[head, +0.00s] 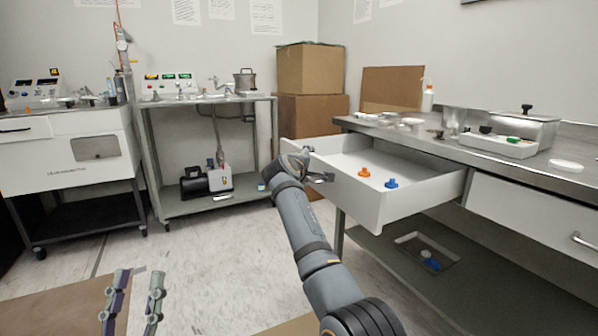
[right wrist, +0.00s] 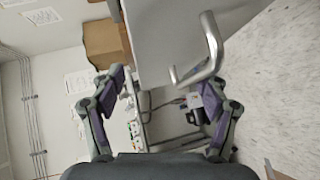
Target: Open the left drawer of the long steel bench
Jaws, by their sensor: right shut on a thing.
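The left drawer (head: 352,200) of the long steel bench (head: 520,168) is pulled well out. Inside are an orange piece (head: 364,172) and a blue piece (head: 391,183). My right gripper (head: 303,166) is at the drawer front by its bar handle (head: 322,177) and shut on it. In the right wrist view the handle (right wrist: 211,45) lies ahead of the fingers, which look spread; the exact contact is hard to make out. My left gripper (head: 140,274) is low at the left, away from the bench, fingers apart and empty.
The right drawer (head: 530,215) is shut. Cardboard boxes (head: 310,70) stand behind the drawer, and a steel cart (head: 205,205) is at the back. A tray (head: 428,250) lies on the bench's lower shelf. The floor between cart and bench is clear.

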